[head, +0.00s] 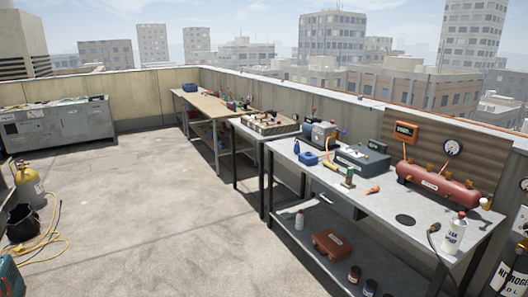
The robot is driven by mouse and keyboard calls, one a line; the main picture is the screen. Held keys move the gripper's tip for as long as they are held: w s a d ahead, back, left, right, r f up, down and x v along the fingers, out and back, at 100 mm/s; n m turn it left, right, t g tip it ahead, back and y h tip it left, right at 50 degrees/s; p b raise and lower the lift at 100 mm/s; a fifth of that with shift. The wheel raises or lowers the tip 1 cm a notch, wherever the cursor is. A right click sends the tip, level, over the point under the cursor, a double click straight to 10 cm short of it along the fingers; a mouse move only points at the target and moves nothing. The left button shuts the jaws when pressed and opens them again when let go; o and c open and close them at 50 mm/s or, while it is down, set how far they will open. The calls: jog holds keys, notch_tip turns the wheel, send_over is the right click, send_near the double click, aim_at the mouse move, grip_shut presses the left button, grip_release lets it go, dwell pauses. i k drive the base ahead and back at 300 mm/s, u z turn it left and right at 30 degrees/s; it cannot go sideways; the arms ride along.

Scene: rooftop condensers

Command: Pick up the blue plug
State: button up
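No item clearly reads as a blue plug at this size. A squat blue object (308,158) lies on the near grey workbench (400,210), toward its far left end. A small upright blue item (296,147) stands beside it at the bench's left edge. I cannot tell whether either is the plug. My gripper is not in view.
The near bench also holds a red tank (437,187), a white leak-spray bottle (454,235), a grey case (361,160) and a small orange item (373,190). A gas cylinder (28,185), bucket (22,222) and yellow hose lie left. The concrete floor (170,220) between is clear.

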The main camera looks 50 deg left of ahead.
aim_at(296, 150)
jog(key=u, duration=1.5)
